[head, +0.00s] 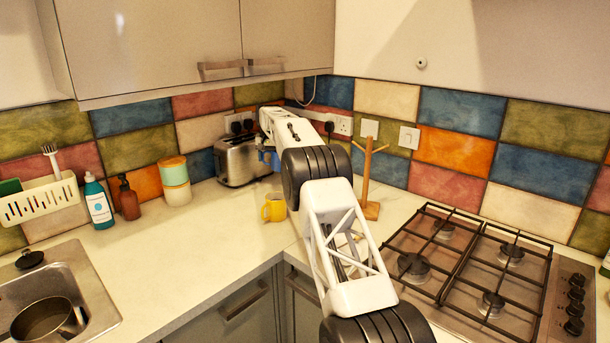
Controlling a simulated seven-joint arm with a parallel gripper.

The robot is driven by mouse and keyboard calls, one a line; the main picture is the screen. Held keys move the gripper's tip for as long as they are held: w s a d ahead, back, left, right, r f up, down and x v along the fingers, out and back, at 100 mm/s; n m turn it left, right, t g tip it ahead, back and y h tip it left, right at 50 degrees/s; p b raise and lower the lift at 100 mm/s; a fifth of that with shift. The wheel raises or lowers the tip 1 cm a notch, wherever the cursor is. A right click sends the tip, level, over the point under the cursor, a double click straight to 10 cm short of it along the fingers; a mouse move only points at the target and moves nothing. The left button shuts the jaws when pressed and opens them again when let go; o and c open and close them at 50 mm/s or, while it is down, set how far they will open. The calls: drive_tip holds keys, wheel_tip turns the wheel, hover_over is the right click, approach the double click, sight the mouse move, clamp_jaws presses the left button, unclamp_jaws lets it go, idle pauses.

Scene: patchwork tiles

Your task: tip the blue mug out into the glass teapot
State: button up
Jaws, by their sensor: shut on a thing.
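The blue mug (270,159) shows as a small blue patch in the head view, in front of the toaster and left of my arm's dark joint. My gripper (265,151) is at the far end of my arm, shut on the blue mug above the counter; its fingers are mostly hidden. The mug's tilt and contents cannot be made out. I cannot make out the glass teapot; my arm covers part of the counter in the corner.
A yellow mug (274,208) stands on the counter below the blue mug. A steel toaster (240,160) is close behind. A wooden mug tree (368,180) and gas hob (470,265) are to the right.

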sight(273, 154)
drive_tip(key=d+r+y, duration=0.1)
drive_tip(key=s+d+r+t+y, duration=0.1)
drive_tip(key=d+r+t+y, duration=0.1)
drive_tip(key=shift+s+r+y, duration=0.25)
drive_tip(key=shift+s+y, duration=0.05)
drive_tip(key=shift+s, duration=0.1)
drive_tip(key=shift+s+d+t+y, duration=0.5)
drive_tip(key=shift+d+t+y, duration=0.1)
drive_tip(key=shift+d+y, duration=0.25)
drive_tip(key=shift+s+d+r+t+y, duration=0.2)
drive_tip(key=shift+d+r+t+y, duration=0.2)
drive_tip(key=shift+r+t+y, duration=0.25)
drive_tip(key=shift+s+d+f+t+y, duration=0.25)
drive_tip(key=shift+t+y, duration=0.1)
drive_tip(key=shift+y, duration=0.35)
drive_tip(key=shift+s+d+f+t+y, duration=0.1)
drive_tip(key=shift+d+f+t+y, duration=0.15)
drive_tip(key=shift+y, duration=0.45)
drive_tip(key=shift+s+d+f+t+y, duration=0.25)
drive_tip(key=shift+d+t+y, duration=0.25)
drive_tip(key=shift+y, duration=0.3)
drive_tip(key=shift+s+d+r+t+y+p, duration=0.2)
drive_tip(key=shift+s+d+r+t+y, duration=0.1)
drive_tip(key=shift+d+y, duration=0.15)
drive_tip(key=shift+s+d+r+t+y+p, duration=0.15)
drive_tip(key=shift+s+d+t+y, duration=0.1)
drive_tip(key=shift+d+y, duration=0.15)
drive_tip(key=shift+s+d+r+t+y, duration=0.3)
drive_tip(key=shift+d+t+y, duration=0.2)
drive_tip(key=shift+y, duration=0.25)
